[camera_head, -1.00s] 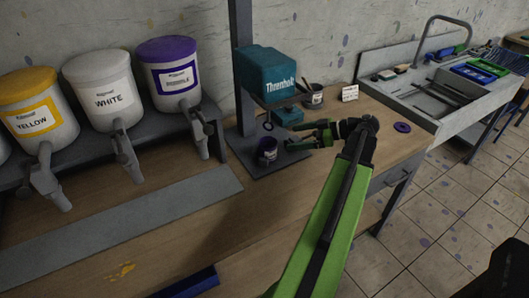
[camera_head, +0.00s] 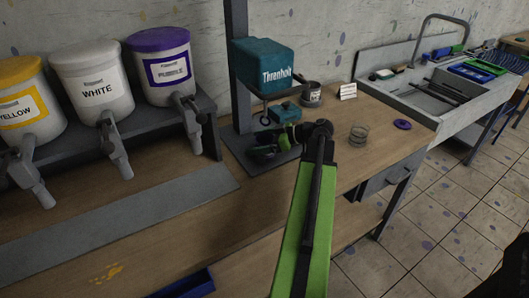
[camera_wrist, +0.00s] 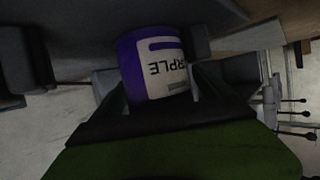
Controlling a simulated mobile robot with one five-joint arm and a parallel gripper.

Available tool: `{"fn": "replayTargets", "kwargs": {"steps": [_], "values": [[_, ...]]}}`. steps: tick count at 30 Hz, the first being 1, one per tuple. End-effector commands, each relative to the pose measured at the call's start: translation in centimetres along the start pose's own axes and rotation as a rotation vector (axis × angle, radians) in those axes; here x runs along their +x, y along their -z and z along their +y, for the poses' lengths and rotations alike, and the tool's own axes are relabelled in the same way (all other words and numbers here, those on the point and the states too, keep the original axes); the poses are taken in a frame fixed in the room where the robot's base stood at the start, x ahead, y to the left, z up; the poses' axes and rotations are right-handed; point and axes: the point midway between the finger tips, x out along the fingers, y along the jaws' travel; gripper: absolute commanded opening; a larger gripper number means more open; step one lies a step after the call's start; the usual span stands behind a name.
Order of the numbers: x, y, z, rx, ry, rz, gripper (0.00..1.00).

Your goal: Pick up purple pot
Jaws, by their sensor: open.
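The teal press (camera_head: 264,66) and its post stand close behind my gripper. Yellow, white and purple dispensers (camera_head: 163,68) hang at the left. A small pot (camera_head: 312,95), a white card (camera_head: 348,91), a wire coil (camera_head: 358,135) and a purple ring (camera_head: 402,124) are to the right.

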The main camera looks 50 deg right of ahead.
Motion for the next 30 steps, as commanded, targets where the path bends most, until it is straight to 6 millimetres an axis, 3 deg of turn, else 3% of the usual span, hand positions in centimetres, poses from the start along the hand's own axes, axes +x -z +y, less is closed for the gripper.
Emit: {"fn": "replayTargets", "kwargs": {"steps": [5,22,30], "values": [[0.07,0.09,0.02,0.0,0.0,0.0,0.89],[0.12,0.11,-0.01,0.0,0.001,0.0,0.17],[-0.05,0.34,-0.05,-0.001,0.002,0.0,0.17]]}}
